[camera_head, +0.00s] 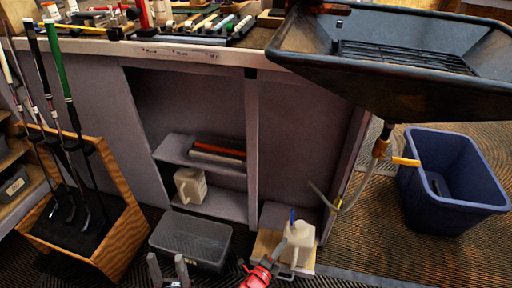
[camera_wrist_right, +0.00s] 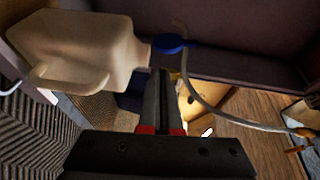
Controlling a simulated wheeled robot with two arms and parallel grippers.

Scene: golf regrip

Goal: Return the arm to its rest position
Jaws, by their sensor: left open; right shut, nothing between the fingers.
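My left gripper (camera_head: 168,270) is at the bottom edge of the head view, with two dark fingers apart and nothing between them. It is in front of a dark grey bin on the floor. My right gripper (camera_head: 266,269), with red parts, is low in the head view, just left of a cream jug (camera_head: 298,243) with a blue cap. In the right wrist view my right gripper (camera_wrist_right: 161,75) has its fingers together and empty. The jug (camera_wrist_right: 80,48) lies left of the fingertips there, and its blue cap is close to them. Most of both arms is out of view.
A dark grey bin (camera_head: 191,240) stands on the floor. A rack of golf clubs (camera_head: 115,195) is at left. A workbench (camera_head: 175,52) with shelves spans the back. At right, a black basin (camera_head: 400,85) hangs over a blue tub (camera_head: 455,190), with a hose (camera_head: 355,195) below.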

